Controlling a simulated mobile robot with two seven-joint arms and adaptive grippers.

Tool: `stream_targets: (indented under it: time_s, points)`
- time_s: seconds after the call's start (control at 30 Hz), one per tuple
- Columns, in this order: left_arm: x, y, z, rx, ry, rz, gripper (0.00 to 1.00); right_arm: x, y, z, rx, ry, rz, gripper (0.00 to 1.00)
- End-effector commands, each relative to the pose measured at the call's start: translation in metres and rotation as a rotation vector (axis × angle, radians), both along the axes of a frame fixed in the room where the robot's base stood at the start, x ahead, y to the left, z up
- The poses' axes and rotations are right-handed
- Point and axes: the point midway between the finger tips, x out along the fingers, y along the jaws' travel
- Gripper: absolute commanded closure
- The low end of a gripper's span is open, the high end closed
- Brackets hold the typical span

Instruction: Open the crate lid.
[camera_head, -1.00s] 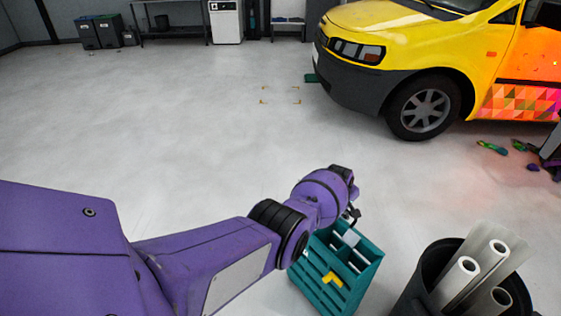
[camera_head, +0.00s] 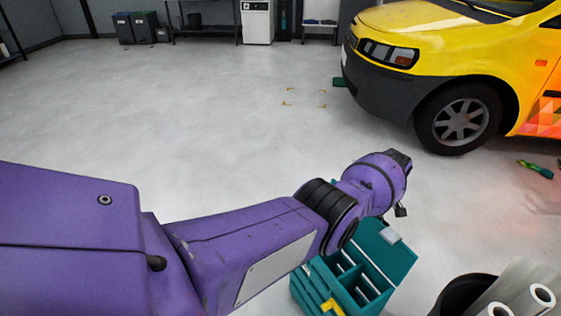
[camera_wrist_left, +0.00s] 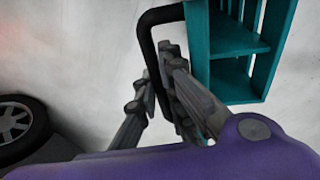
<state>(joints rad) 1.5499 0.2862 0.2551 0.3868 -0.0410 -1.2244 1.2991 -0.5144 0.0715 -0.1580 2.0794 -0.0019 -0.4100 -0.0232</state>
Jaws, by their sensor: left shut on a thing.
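The teal crate (camera_head: 310,290) stands on the floor at the bottom of the head view, partly behind my left forearm. Its divided inside shows, and a yellow latch (camera_head: 331,306) is on its near side. The teal lid (camera_head: 392,262) is swung up and leans away to the right, with a pale patch near its top corner. My left gripper is mostly hidden behind its wrist in the head view. In the left wrist view my left gripper (camera_wrist_left: 160,78) is shut on a black bar handle (camera_wrist_left: 145,32), beside teal compartment walls (camera_wrist_left: 232,38). My right gripper is not in view.
A dark bin (camera_head: 462,295) with clear film rolls (camera_head: 525,285) stands just right of the crate. A yellow van (camera_head: 430,55) is parked at the upper right. Green pieces (camera_head: 535,168) lie on the floor near it.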

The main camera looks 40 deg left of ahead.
Motion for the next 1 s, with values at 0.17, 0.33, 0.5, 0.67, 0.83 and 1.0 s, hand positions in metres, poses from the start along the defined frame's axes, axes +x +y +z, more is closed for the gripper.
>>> stream_targets:
  time_s: [0.17, 0.33, 0.5, 0.67, 0.83, 1.0]
  points:
    - [0.0020, -0.0002, -0.0030, 0.000, -0.008, -0.006, 1.00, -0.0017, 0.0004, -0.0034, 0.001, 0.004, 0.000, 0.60]
    - [0.0030, -0.0006, -0.0037, 0.000, -0.012, -0.007, 1.00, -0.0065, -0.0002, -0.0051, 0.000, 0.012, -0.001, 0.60]
    - [0.0032, -0.0010, -0.0036, 0.000, -0.013, -0.008, 1.00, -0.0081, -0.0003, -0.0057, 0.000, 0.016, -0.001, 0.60]
    - [0.0035, -0.0015, -0.0034, 0.000, -0.014, -0.009, 1.00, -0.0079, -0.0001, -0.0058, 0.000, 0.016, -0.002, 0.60]
    - [0.0035, -0.0021, -0.0033, -0.001, -0.013, -0.009, 0.83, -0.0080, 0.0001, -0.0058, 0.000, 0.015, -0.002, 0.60]
    - [0.0026, -0.0022, -0.0044, -0.001, -0.011, -0.009, 0.83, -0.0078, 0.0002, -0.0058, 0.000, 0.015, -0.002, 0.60]
